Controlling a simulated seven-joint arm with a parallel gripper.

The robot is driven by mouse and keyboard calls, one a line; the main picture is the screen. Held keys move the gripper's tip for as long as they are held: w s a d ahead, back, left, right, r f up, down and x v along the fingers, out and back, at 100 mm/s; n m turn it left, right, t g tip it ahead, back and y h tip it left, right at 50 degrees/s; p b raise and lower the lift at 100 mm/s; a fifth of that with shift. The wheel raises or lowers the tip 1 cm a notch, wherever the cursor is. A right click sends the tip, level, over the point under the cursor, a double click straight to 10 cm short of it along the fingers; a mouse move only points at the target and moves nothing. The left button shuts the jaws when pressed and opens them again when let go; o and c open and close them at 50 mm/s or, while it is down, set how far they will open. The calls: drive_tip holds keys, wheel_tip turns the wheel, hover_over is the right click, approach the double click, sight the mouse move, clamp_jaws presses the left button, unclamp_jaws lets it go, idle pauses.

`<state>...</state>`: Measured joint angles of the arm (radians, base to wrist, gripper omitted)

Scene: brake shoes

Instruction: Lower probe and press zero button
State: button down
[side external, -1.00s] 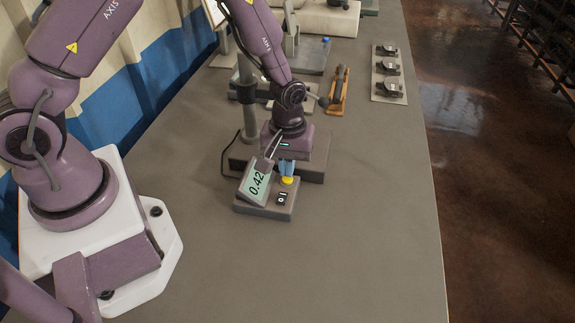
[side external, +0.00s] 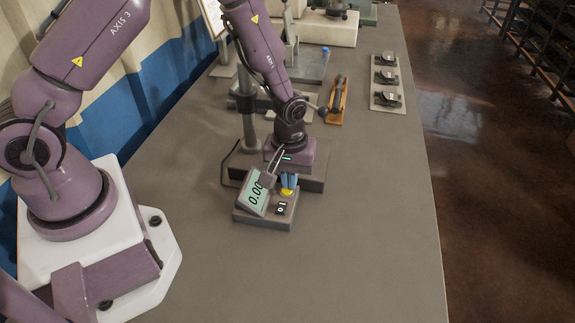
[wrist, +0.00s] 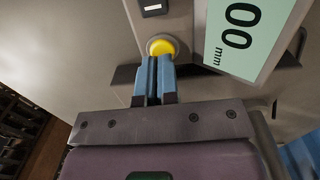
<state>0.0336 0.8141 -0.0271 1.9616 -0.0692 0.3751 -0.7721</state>
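The yellow zero button (side external: 287,192) sits on the grey readout box (side external: 250,218), beside a tilted display (side external: 257,194) that reads 0.00. In the wrist view the button (wrist: 161,47) is just beyond my fingertips, and the display (wrist: 238,38) shows "00 mm". My gripper (side external: 288,187) points down at the button with its blue fingers together and nothing between them. The fingertips (wrist: 155,58) look to be at or touching the button's edge; exact contact is unclear. The gauge stand's column (side external: 247,105) rises behind my gripper. The probe itself is hidden by my arm.
An orange holder (side external: 337,101) and a pale tray (side external: 373,99) of dark brake shoes lie farther back. The bench (side external: 350,240) is clear at the front and right.

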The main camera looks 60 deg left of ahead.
wheel_tip(320, 180, up, 14)
drive_tip(key=shift+w+a, duration=0.15)
drive_tip(key=shift+a, duration=0.2)
idle(1.5)
